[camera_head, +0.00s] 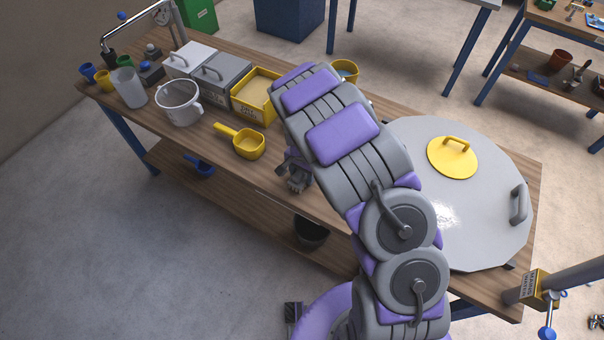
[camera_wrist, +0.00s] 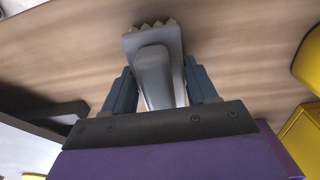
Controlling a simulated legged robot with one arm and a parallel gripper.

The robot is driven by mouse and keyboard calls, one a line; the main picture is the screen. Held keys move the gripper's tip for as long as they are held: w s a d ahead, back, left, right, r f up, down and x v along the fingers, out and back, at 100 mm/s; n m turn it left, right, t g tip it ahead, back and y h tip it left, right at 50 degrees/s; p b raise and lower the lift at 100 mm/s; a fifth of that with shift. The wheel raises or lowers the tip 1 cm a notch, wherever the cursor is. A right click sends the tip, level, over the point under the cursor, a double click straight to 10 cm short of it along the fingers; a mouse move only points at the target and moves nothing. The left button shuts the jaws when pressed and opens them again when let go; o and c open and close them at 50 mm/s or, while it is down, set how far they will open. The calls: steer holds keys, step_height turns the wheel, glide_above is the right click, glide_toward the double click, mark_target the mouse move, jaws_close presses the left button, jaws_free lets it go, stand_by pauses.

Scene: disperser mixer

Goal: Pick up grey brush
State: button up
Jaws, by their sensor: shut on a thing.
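The grey brush (camera_wrist: 156,72) is between the two fingers of my gripper (camera_wrist: 160,88) in the wrist view. Its grey handle lies between the fingers, and pale bristles show at its far end, at the top of the picture. The fingers are shut on the handle. Wooden tabletop shows behind the brush; I cannot tell whether the brush touches it. In the head view my gripper (camera_head: 297,178) is low at the table's front edge, partly behind my arm, and the brush cannot be made out there.
A yellow scoop (camera_head: 247,144) lies left of my gripper on the wooden table (camera_head: 215,157). Behind are a yellow bin (camera_head: 266,108), a grey box (camera_head: 222,78) and a white pot (camera_head: 179,103). A large round grey lid (camera_head: 485,215) with a yellow cap (camera_head: 453,158) covers the right end.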

step_height(320, 180, up, 3)
steer(key=shift+r+p, duration=0.2)
steer(key=shift+p, duration=0.45)
steer(key=shift+s+r, duration=0.2)
steer(key=s+d+r+p, duration=0.1)
steer(key=s+d+p, duration=0.1)
steer(key=s, duration=1.3)
steer(key=shift+s+d+p, duration=0.2)
steer(key=shift+d+p, duration=0.1)
steer(key=shift+d, duration=0.2)
steer(key=shift+r, duration=0.1)
